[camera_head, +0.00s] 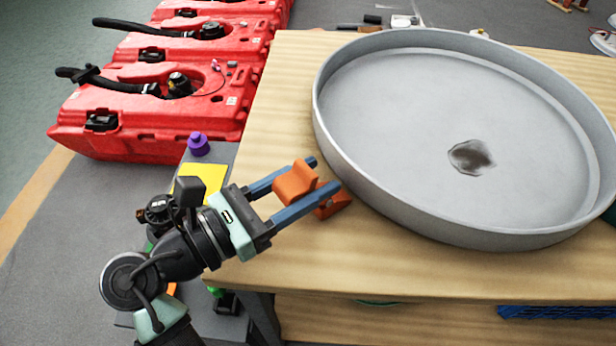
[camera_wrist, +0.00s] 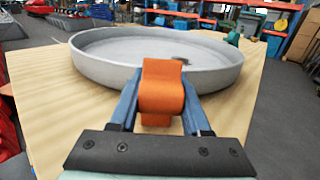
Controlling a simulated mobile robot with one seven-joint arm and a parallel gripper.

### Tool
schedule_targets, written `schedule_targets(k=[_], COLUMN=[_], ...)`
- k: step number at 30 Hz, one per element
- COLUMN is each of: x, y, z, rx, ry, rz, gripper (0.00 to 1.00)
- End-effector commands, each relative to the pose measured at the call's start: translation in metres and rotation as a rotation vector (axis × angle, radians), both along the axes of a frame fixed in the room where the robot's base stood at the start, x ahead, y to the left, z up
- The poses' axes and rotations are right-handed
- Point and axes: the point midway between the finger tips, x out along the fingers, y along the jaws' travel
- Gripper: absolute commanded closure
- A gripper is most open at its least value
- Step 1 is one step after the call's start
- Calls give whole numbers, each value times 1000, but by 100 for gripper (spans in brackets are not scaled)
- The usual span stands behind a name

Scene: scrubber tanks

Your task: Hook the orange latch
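The orange latch (camera_head: 295,182) stands on the table near its left front edge, close to the round grey tray. A lower, wedge-like orange part (camera_head: 332,204) shows beyond the near finger. My gripper (camera_head: 322,175) reaches in from the lower left, with one blue finger on each side of the latch's upright part. In the wrist view the latch (camera_wrist: 162,88) fills the space between the fingers, with no clear gap on either side. The gripper looks shut on it. The latch's lower parts and its contact with the tray are partly hidden.
The large round tray (camera_head: 405,205), with a dark stain, covers most of the wooden table (camera_head: 265,110). Red tanks (camera_head: 160,115) with black hoses stand at the upper left. A purple knob (camera_head: 198,144) and a yellow panel (camera_head: 205,176) lie left of the table.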

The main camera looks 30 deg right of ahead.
Motion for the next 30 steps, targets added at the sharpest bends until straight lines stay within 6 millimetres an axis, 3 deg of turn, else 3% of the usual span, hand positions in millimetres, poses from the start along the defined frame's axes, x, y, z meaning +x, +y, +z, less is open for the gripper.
schedule_targets(k=[1, 5, 6, 30], x=[0, 0, 0, 0], y=[0, 0, 0, 0], z=[0, 0, 0, -1], rx=[0, 0, 0, 1], ry=[0, 0, 0, 0], rz=[0, 0, 0, 0], gripper=[75, 98, 100, 100])
